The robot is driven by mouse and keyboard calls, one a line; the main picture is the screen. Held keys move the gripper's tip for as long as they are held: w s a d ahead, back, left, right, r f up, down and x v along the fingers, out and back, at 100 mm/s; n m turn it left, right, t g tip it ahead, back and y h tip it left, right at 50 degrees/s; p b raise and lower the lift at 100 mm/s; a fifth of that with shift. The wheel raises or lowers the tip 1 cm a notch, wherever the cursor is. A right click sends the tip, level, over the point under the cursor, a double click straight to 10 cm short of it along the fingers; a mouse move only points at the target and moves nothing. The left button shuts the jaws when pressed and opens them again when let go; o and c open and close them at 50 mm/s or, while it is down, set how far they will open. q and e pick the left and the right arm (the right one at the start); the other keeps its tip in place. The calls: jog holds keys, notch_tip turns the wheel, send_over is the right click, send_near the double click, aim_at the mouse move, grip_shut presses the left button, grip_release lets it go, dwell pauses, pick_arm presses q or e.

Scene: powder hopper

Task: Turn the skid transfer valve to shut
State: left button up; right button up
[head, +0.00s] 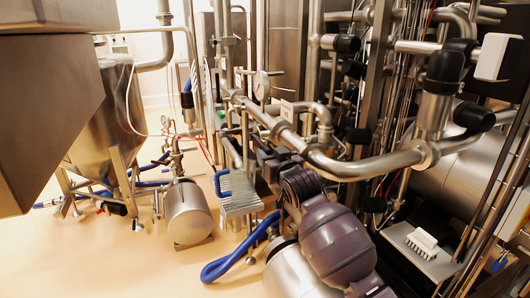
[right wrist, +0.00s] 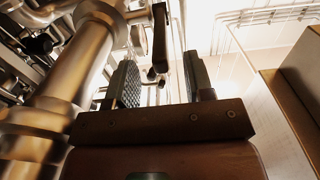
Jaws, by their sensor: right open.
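A dark lever-like handle (right wrist: 160,38), which may be the skid transfer valve's handle, shows in the right wrist view beside a steel pipe (right wrist: 82,55). It lies beyond my right gripper (right wrist: 162,78), roughly in line with the gap between the fingers, and looks apart from them. The fingers are spread, with nothing between them. In the head view my right gripper (head: 262,150) is among the pipes below the large horizontal steel pipe (head: 340,168); its tips are hard to make out. I cannot pick out the valve handle surely there. My left gripper is not in view.
A steel hopper (head: 100,105) and a small steel drum (head: 187,212) stand at left. A blue hose (head: 235,257) lies near my right arm. Dense pipework crowds the centre and right. The pale floor is open at lower left. A box-like cabinet (right wrist: 272,120) is right of the gripper.

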aim_at(265, 149)
jog(key=x, duration=0.3)
jog(key=shift+w+f+b, duration=0.1)
jog(key=shift+f+b, duration=0.1)
jog(key=shift+b, duration=0.15)
jog(key=shift+w+a+r, duration=0.2)
jog(key=shift+w, duration=0.35)
